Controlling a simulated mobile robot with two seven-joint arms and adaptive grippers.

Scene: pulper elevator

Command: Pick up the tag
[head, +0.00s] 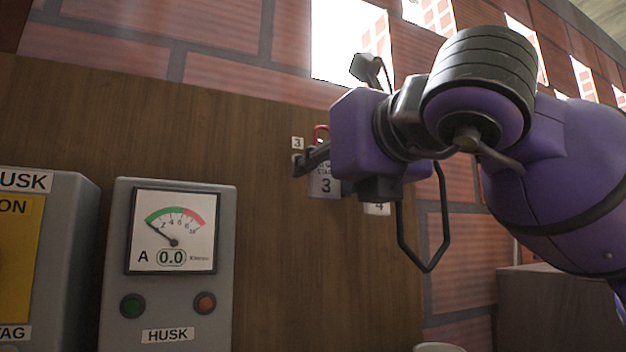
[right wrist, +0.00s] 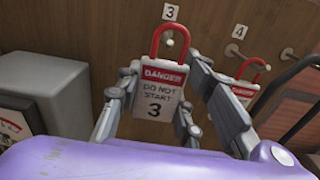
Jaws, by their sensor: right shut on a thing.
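The tag (right wrist: 158,108) is white with a red "DANGER" band, the words "DO NOT START", a 3 and a red shackle. It hangs upright against the wooden board, its shackle around the peg under the number 3 label (right wrist: 170,13). In the head view the tag (head: 325,187) is partly hidden by my right gripper (head: 303,163). In the right wrist view my right gripper (right wrist: 161,78) has one finger at each side of the tag and is shut on it. My left gripper is not in view.
A second red-shackled tag (right wrist: 244,92) hangs close on the right, under the number 4 label (right wrist: 239,31). A grey HUSK meter box (head: 168,270) stands at the left, with another grey box (head: 75,265) beside it. The board (head: 265,240) between meter and tags is bare.

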